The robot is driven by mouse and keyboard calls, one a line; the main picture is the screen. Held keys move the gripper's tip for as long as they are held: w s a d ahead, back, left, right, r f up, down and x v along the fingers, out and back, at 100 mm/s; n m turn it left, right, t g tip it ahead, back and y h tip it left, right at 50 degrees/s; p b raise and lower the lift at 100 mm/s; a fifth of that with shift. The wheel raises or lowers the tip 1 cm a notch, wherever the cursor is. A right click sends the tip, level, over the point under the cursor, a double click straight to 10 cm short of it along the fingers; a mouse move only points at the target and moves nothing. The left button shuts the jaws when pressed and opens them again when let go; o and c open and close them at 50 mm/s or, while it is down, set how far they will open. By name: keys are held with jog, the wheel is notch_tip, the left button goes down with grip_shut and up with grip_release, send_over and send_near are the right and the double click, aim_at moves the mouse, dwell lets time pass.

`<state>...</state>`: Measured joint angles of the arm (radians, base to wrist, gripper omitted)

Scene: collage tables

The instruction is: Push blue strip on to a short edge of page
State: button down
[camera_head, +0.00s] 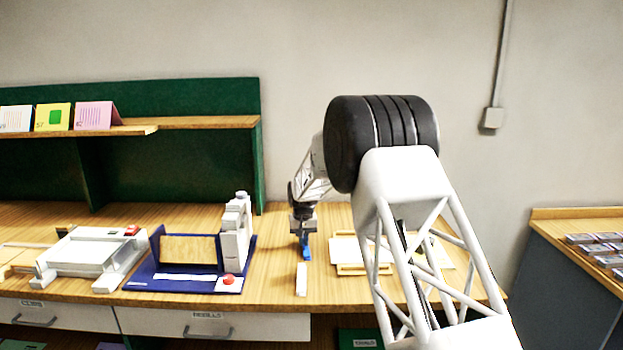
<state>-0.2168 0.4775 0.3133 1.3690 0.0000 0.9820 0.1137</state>
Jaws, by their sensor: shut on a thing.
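My gripper (303,238) points down over the table, left of my large arm links. It is shut on a small blue piece, which I take to be the blue strip (305,253); the piece sticks out below the fingers. Pale pages (347,250) lie in or on a light wooden frame to the right of the gripper, apart from the blue piece. My arm covers part of the pages and their right side. I cannot tell whether the blue piece touches the table.
A narrow white block (301,279) stands near the table's front edge, just below the gripper. A blue-based device (185,285) with a white column and red button stands left. A white machine (88,255) is farther left. Cards (95,115) stand on a shelf behind.

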jog(key=shift+r, duration=0.15)
jog(key=shift+r, duration=2.8)
jog(key=shift+d, duration=0.1)
jog(key=s+d+r+m, duration=0.1)
jog(key=s+d, duration=0.1)
jog(key=d, duration=0.4)
jog(key=shift+s, duration=0.15)
jog(key=shift+r, duration=0.1)
jog(key=shift+f, duration=2.85)
jog(key=shift+f, duration=0.55)
